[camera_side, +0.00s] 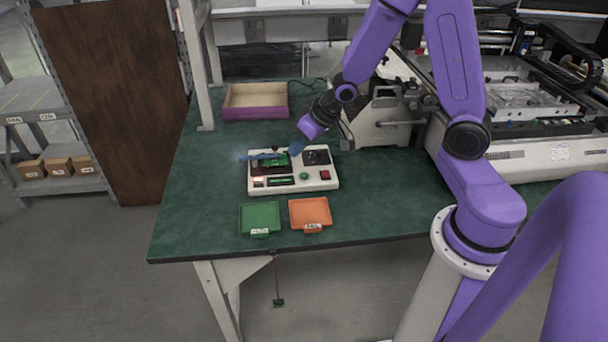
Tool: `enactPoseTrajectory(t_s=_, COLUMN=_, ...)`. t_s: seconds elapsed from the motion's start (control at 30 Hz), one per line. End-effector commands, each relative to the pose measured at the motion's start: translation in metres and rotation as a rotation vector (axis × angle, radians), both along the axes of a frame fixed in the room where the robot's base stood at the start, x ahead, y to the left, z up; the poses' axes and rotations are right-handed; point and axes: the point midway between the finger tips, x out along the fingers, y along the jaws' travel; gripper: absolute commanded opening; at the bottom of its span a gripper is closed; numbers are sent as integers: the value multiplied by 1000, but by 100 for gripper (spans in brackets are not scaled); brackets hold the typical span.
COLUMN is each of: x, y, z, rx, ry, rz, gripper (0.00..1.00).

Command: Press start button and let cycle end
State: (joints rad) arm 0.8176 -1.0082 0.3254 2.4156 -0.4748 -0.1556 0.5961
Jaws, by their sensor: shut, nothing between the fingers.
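A white test box (293,187) sits on the green table. A green circuit board (276,161) lies in the dark recess at its upper left. On its front are a small display (280,181), a green button (304,176) and a red button (325,174). Labels are too small to read, so I cannot tell which is the start button. My gripper (294,150) is shut and empty, tilted down over the box's back edge, beside the circuit board and behind the green button. Its fingertips are small and unclear; contact with the box cannot be told.
A green tray (259,216) and an orange tray (310,212) lie near the table's front edge. A shallow wooden box with purple sides (255,113) stands at the back left. A grey machine (385,118) stands right of the white box. The table's left side is clear.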

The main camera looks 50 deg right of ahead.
Motion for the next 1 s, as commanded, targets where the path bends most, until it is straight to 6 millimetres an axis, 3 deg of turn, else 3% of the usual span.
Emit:
enactPoseTrajectory(t_s=0.2, x=28, y=-44, z=-25, rx=159, ry=-49, rz=-184, gripper=0)
enactPoseTrajectory(t_s=0.5, x=42, y=-86, z=-43, rx=354, ry=-107, rz=-357, gripper=0)
enactPoseTrajectory(t_s=1.0, x=44, y=-95, z=-46, rx=403, ry=-122, rz=-392, gripper=0)
